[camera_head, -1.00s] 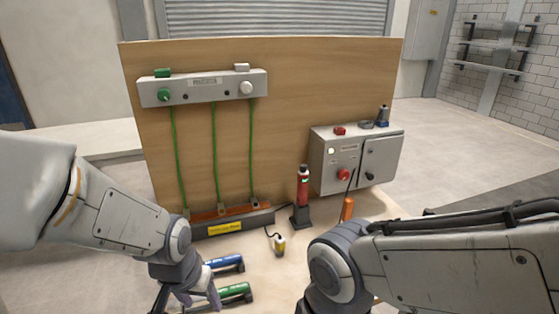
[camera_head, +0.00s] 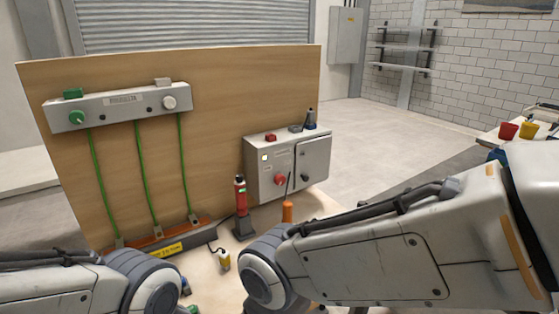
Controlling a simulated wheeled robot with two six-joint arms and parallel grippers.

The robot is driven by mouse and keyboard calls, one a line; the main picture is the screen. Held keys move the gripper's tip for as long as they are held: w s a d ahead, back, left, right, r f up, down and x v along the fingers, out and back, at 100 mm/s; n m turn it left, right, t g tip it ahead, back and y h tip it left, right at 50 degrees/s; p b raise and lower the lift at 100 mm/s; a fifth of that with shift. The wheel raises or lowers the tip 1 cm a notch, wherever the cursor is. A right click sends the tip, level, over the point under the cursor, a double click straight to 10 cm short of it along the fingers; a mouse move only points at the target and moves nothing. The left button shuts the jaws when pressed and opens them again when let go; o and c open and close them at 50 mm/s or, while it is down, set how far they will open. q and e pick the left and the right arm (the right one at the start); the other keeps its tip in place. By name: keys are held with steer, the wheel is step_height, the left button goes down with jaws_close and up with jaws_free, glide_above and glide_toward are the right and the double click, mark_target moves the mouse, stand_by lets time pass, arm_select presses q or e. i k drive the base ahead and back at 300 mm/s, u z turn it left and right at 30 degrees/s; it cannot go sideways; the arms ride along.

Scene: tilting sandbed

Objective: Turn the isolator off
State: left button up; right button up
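A grey control box (camera_head: 262,176) is mounted low on the right part of the wooden board. It has a lit white square, a red knob (camera_head: 280,180) on its front, and a right-hand door (camera_head: 314,158) with a dark knob (camera_head: 304,179). Which knob is the isolator I cannot tell for sure, as the labels are too small to read. My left arm comes in at the bottom left and my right arm crosses the lower right, in front of the bench. Both grippers are below the picture or hidden behind my arms.
A red-bodied tool (camera_head: 240,196) stands in a dark holder just left of the box. An orange-handled tool (camera_head: 287,211) stands below the box. A yellow-and-white item (camera_head: 224,260) lies in front. A grey rail with green cables (camera_head: 108,107) is upper left on the board.

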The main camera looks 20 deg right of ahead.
mark_target(280, 180)
steer(key=z, duration=0.3)
steer(key=k, duration=0.5)
steer(key=z, duration=1.25)
steer(key=i, duration=0.75)
steer(key=u, duration=0.55)
steer(key=i, duration=0.55)
steer(key=u, duration=0.45)
